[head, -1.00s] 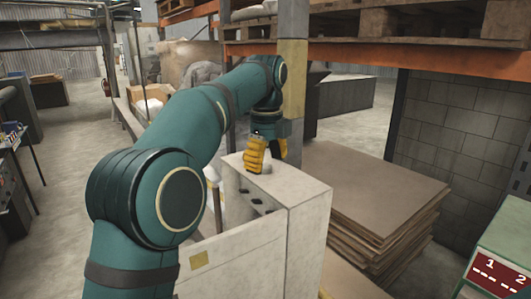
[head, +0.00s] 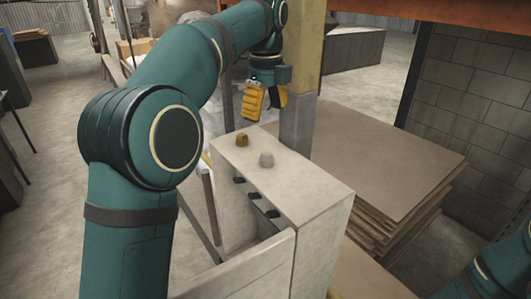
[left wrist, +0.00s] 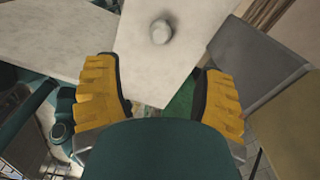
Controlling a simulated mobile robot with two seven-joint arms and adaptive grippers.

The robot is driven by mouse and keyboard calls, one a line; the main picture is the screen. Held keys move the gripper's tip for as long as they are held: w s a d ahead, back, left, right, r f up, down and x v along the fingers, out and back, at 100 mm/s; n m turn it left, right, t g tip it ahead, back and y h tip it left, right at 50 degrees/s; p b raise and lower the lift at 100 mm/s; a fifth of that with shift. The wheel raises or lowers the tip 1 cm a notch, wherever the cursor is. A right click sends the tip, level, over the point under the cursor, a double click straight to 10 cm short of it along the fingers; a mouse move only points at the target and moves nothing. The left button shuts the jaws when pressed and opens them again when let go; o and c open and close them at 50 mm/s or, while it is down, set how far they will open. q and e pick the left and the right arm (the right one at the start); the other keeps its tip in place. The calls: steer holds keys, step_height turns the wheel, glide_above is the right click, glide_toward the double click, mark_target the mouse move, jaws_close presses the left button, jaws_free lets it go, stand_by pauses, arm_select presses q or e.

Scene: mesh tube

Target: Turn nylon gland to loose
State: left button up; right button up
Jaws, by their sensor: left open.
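Two small glands stand on top of a pale grey box (head: 325,195). One is light grey (head: 267,160) and looks like the nylon gland; the other is brass-brown (head: 242,140), farther back and left. The grey one also shows near the top of the left wrist view (left wrist: 161,31), with the brass one out of sight there. My left gripper (head: 265,102), with yellow fingers, hangs above and behind the box top, apart from both glands. Its fingers are spread wide and empty in the left wrist view (left wrist: 162,78). My right gripper is not in view.
An orange rack with a yellow and grey post (head: 302,75) rises right behind the box, close to my left gripper. A stack of brown boards (head: 400,165) lies to the right. Several dark fittings (head: 256,196) stick out of the box's left side.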

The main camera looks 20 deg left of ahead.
mark_target(266, 153)
arm_select(q)
step_height(266, 153, down, 13)
steer(key=shift+r, duration=0.1)
stand_by(0.3)
steer(key=shift+w, duration=0.1)
steer(key=c, duration=1.2)
